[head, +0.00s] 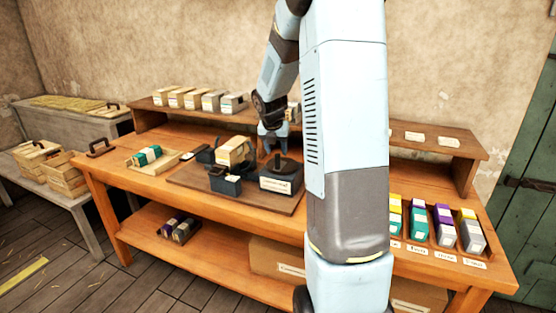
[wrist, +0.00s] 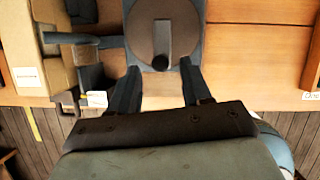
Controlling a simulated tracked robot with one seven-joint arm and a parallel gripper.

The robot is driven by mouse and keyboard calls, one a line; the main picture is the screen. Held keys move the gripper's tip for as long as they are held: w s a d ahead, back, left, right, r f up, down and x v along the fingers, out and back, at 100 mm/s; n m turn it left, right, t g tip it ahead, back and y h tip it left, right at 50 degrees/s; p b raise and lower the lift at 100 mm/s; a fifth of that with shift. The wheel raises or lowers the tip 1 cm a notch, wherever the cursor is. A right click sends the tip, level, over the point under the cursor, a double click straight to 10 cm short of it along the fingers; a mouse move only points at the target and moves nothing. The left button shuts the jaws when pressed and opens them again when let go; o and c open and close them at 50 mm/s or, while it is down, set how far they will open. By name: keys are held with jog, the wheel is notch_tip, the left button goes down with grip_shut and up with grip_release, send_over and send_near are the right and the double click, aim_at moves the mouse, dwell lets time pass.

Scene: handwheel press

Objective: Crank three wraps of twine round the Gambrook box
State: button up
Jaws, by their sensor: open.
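A cream and tan box (head: 233,152) sits in the dark holder of the machine on the bench; part of it shows at the left of the wrist view (wrist: 32,80). I cannot read a name on it. Right of it is a dark crank unit (head: 282,177) with a round wheel on top. In the wrist view the wheel (wrist: 143,35) carries a short dark crank knob (wrist: 161,52). My gripper (wrist: 159,67) is open above the wheel, its fingers apart on either side of the knob's near end. I cannot tell whether they touch it. The head view shows my gripper (head: 272,140) from behind.
The machine stands on a dark board (head: 205,184). A wooden tray (head: 152,163) with teal pieces lies left. Several boxes (head: 190,98) line the back shelf (head: 150,119). A rack of coloured blocks (head: 436,228) is at right.

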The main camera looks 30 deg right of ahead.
aim_at(277, 158)
jog(key=shift+x, duration=3.05)
jog(key=shift+c, duration=0.2)
grip_shut()
